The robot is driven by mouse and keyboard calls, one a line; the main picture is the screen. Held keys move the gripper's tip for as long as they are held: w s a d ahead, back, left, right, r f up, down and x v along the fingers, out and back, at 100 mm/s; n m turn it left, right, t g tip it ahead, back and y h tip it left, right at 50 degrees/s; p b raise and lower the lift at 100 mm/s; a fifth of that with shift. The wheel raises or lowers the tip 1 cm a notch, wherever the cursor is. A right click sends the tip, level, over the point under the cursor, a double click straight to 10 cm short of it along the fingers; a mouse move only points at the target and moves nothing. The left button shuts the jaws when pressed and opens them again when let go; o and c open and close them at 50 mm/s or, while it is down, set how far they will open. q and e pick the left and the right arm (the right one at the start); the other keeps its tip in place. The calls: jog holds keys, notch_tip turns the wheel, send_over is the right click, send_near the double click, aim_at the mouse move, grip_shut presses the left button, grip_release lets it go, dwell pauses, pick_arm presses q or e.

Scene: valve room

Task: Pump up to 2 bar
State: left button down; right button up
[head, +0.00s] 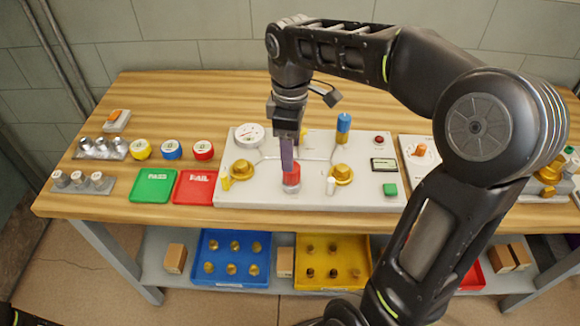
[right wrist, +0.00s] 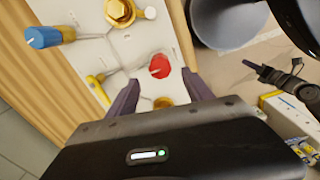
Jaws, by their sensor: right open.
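A white panel (head: 262,193) on the bench carries a round dial gauge (head: 250,135), a red knob (head: 291,187), a blue knob (head: 343,122), brass valve fittings (head: 343,173) and a small display (head: 384,164). The gauge and display readings are too small to tell. My right gripper (head: 289,168) points down over the red knob and partly covers it. In the right wrist view its two fingers (right wrist: 162,90) are apart, and the red knob (right wrist: 159,66) with a white mark lies between and beyond them. I cannot tell if they touch it. My left gripper is not in view.
A green PASS tray (head: 154,200) and a red FAIL tray (head: 195,202) lie left of the panel, with several small gauges (head: 172,150) behind. A green button (head: 390,190) sits at the panel's right. Blue (head: 235,284) and yellow bins stand on the lower shelf.

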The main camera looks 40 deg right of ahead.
aim_at(292, 174)
notch_tip(292, 174, down, 7)
jog(key=shift+p, duration=0.3)
jog(key=shift+c, duration=0.2)
grip_shut()
dwell(0.4)
